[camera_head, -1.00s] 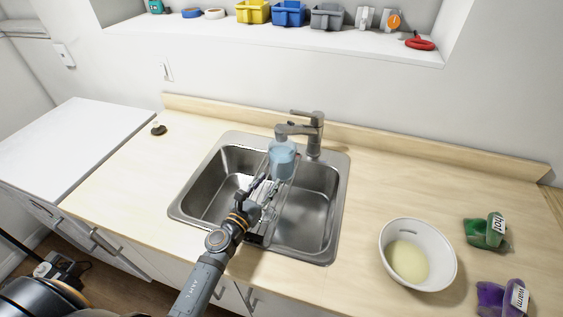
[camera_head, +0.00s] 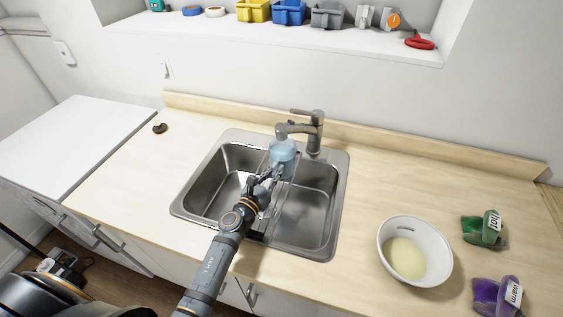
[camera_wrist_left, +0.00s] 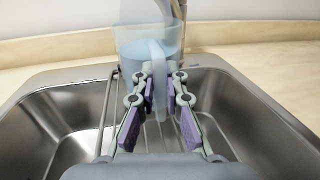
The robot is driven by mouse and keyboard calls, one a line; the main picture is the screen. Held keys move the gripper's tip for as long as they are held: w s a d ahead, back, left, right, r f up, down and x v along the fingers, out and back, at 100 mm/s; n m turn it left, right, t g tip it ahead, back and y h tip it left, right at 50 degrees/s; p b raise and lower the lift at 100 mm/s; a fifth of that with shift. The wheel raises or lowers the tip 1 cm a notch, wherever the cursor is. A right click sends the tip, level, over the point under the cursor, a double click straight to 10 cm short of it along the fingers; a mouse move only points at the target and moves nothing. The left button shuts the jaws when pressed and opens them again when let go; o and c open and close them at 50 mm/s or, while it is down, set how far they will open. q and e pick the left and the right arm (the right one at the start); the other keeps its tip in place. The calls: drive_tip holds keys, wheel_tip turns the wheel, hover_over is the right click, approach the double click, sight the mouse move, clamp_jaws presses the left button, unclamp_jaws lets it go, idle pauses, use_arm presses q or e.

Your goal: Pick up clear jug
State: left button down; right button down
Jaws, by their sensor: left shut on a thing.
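The clear jug (camera_head: 283,152), bluish and see-through, stands upright below the faucet at the back of the sink. In the left wrist view the jug (camera_wrist_left: 135,42) is straight ahead, with its handle toward me. My left gripper (camera_head: 268,177) reaches over the sink from the front. In the left wrist view its fingers (camera_wrist_left: 160,74) lie on both sides of the jug's handle and are shut on it. The gripper hides part of the jug's lower side in the head view. My right gripper is in neither view.
The faucet (camera_head: 316,130) rises right behind the jug. The steel sink (camera_head: 210,175) has a wire rack (camera_wrist_left: 105,110) in it. A white bowl (camera_head: 435,250) with pale contents, a green bag (camera_head: 478,228) and a purple bag (camera_head: 486,293) are at the right. The left counter is mostly clear.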

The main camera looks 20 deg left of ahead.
use_arm(q)
drive_tip(key=shift+r, duration=0.1)
idle(0.3)
drive_tip(key=shift+r+p, duration=0.5)
drive_tip(key=shift+r, duration=0.15)
drive_tip(key=a+b, duration=1.6)
drive_tip(key=a, duration=0.2)
drive_tip(key=shift+w, duration=0.3)
